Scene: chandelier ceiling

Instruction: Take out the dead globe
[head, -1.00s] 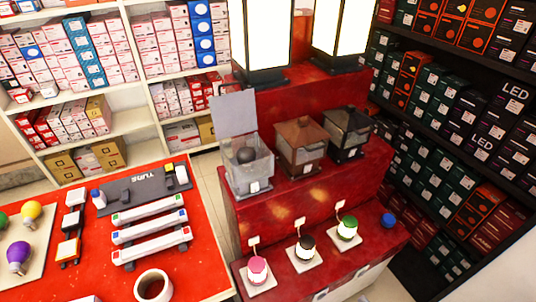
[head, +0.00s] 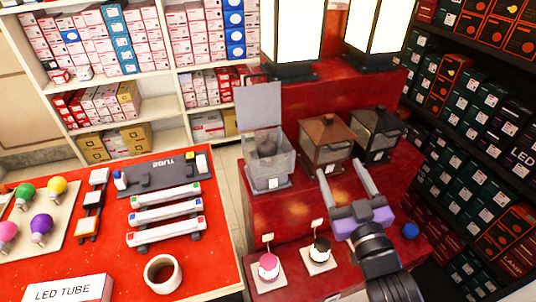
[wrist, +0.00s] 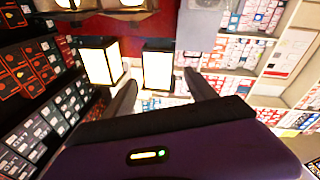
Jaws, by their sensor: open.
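A dark grey globe (head: 267,147) sits inside a clear glass lantern (head: 282,168) on the red stepped stand, at the middle of the head view. The lantern's pale lid (head: 258,104) stands raised at its back. My gripper (head: 345,169) is open and empty, to the right of this lantern, with its fingers pointing up the picture in front of the brown and black lanterns. It is apart from the globe. In the wrist view the open fingers (wrist: 158,98) frame lit lamps, and the globe does not show.
A brown lantern (head: 325,138) and a black lantern (head: 375,133) stand closed to the right. Tall lit lamps (head: 292,30) rise behind. Pink (head: 269,266) and black-capped (head: 320,250) small lamps sit on the lower step. The red table (head: 210,262) at left holds coloured bulbs and tubes.

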